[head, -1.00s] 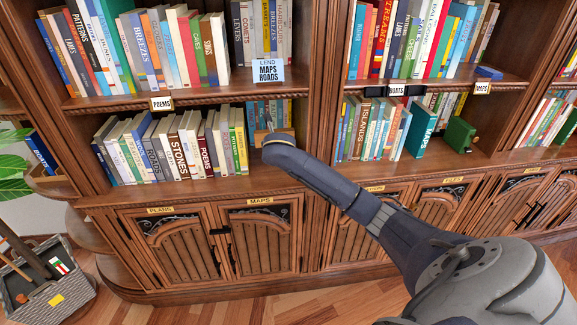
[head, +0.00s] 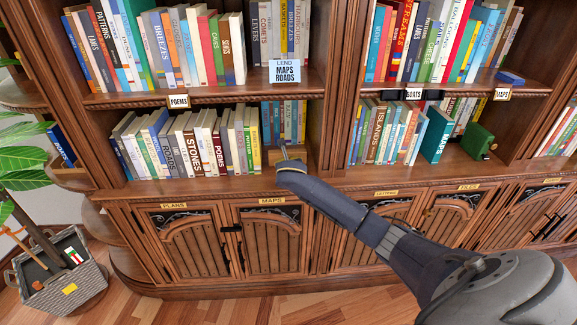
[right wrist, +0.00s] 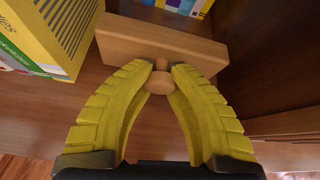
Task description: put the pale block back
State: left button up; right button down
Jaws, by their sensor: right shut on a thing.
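The pale block (right wrist: 185,45) is a light wooden bar with a round knob (right wrist: 158,82) on its front. In the right wrist view, my right gripper's yellow fingers (right wrist: 162,68) are closed around the knob. In the head view, the block (head: 296,154) is small and partly hidden by my right gripper (head: 284,152), at the right end of the lower shelf in the left bay. I cannot tell whether the block touches the shelf board. My left gripper is not in view.
A yellow book (right wrist: 40,40) stands just left of the block, with more books (head: 284,122) behind it. A dark wooden upright (head: 322,130) closes the bay on the right. A green box (head: 478,141) sits on the lower shelf of the bay to the right. Cabinet doors are below.

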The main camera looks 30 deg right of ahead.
jog(key=shift+f, duration=0.3)
jog(key=shift+f, duration=0.1)
jog(key=c, duration=1.3)
grip_release()
jog(key=shift+c, duration=0.2)
